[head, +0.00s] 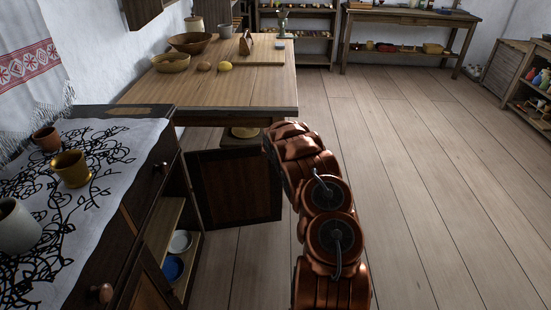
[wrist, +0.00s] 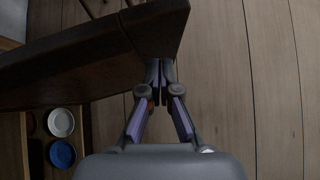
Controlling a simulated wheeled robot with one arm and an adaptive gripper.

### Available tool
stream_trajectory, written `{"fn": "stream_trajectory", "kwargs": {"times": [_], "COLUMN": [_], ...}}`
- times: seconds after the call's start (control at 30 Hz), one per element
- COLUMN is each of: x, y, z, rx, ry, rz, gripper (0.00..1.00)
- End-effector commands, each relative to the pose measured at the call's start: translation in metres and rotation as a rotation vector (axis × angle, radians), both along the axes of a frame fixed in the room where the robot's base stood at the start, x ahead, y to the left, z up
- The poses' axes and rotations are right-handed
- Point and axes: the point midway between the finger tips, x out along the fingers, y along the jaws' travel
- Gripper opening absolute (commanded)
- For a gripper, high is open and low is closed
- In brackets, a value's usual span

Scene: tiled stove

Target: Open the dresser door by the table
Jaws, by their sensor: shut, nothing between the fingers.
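The dresser (head: 155,190) stands at the left in the head view, under a white cloth with a black pattern. Its door by the table (head: 240,190) stands swung wide open, reaching out towards my arm, and the shelves inside show. In the wrist view the dark door (wrist: 90,62) crosses the upper left. My gripper (wrist: 160,72) is shut and empty, its fingertips at the door's free end; whether they touch it I cannot tell. In the head view my arm hides the gripper.
The wooden table (head: 215,90) just behind the door bears bowls, a board and small items. Plates (wrist: 61,122) lie inside the dresser. Cups stand on the cloth (head: 110,160). A second dresser door with a knob (head: 101,293) is nearer. Open floor (head: 420,180) lies to the right.

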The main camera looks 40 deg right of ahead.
Motion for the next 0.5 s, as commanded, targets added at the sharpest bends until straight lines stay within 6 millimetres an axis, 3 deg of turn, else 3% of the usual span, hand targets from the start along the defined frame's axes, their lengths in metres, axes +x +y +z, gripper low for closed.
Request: {"fn": "stream_trajectory", "kwargs": {"times": [0.23, 0.5], "x": [-0.009, -0.021], "y": [0.009, 0.020], "z": [-0.004, 0.016], "rx": [-0.002, -0.002], "ry": [0.002, 0.002], "rz": [0.001, 0.006], "gripper": [0.00, 0.00]}}
